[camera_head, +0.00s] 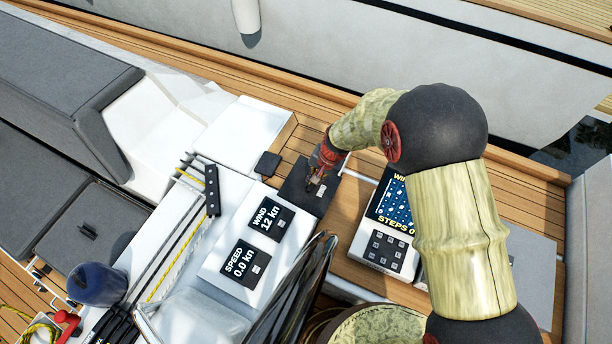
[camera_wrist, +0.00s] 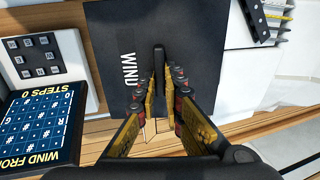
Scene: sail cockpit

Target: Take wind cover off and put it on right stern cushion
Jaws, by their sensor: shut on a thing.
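The wind cover (camera_head: 296,196) is a dark square panel beyond the instrument pod in the head view. In the wrist view the wind cover (camera_wrist: 108,35) carries the white word WIND and has a short black upright handle (camera_wrist: 158,58). My gripper (camera_head: 316,184) is shut on that handle; its yellow and black fingers (camera_wrist: 162,85) sit on both sides of it. The wind display (camera_head: 270,218) shows uncovered, reading 12 kn, and the cover is apart from it. The cover's height above the deck is hard to tell. I cannot tell for certain which cushion is the right stern one.
The speed display (camera_head: 243,264) reads 0.0 kn. A blue grid screen (camera_head: 394,203) and a keypad (camera_head: 385,250) stand right of the cover. A grey cushion (camera_head: 592,240) lies at the right edge, and grey cushions (camera_head: 55,65) lie at the left. My arm hides the middle right.

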